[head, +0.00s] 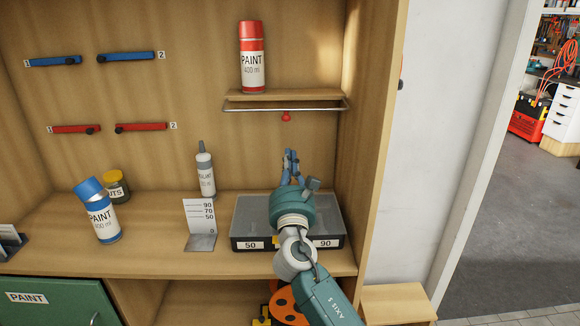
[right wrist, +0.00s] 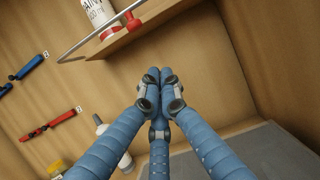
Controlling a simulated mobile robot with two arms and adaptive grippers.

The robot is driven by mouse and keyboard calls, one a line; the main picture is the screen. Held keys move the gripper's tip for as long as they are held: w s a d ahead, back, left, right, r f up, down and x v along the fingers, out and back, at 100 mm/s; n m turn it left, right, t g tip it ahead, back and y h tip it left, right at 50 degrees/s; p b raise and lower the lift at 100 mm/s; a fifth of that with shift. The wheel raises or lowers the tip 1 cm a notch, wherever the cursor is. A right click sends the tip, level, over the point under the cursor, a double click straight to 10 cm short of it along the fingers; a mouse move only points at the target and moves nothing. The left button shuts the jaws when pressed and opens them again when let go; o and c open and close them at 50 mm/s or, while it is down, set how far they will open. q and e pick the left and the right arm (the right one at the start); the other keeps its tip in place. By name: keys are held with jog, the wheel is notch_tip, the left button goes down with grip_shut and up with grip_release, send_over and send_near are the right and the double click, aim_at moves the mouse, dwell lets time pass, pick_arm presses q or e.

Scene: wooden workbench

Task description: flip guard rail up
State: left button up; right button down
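The guard rail (head: 240,110) is a thin metal bar along the front of a small wooden shelf (head: 262,96), at about the board's height. A red knob (head: 286,117) hangs from its middle. The rail (right wrist: 88,38) and knob (right wrist: 132,22) also show at the top of the right wrist view. A red and white paint can (head: 252,60) stands upright on the shelf. My right gripper (head: 291,157) is below the knob and apart from it. In the right wrist view its blue fingertips (right wrist: 160,74) are together with nothing visible between them. My left gripper is not in view.
A grey bin (head: 246,212) sits under my right gripper. A sealant bottle (head: 205,172) and a bent scale plate (head: 201,240) stand left of it. A tilted blue-capped paint can (head: 102,222) is farther left. The cabinet's side wall (head: 368,130) is close on the right.

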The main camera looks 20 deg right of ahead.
aim_at(286, 115)
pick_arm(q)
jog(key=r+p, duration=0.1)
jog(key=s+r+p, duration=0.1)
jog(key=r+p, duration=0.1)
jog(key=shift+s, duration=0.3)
pick_arm(e)
jog(key=w+r, duration=0.3)
jog(key=r, duration=0.2)
jog(key=shift+w+d, duration=0.15)
jog(key=shift+d, duration=0.3)
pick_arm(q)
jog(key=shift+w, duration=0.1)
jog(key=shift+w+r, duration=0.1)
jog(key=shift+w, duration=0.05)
pick_arm(e)
jog(key=shift+r, duration=0.15)
pick_arm(q)
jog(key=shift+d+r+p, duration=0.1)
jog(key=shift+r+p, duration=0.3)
jog(key=shift+p, duration=0.05)
pick_arm(e)
jog(key=shift+s+r, duration=0.25)
jog(key=shift+r, duration=0.1)
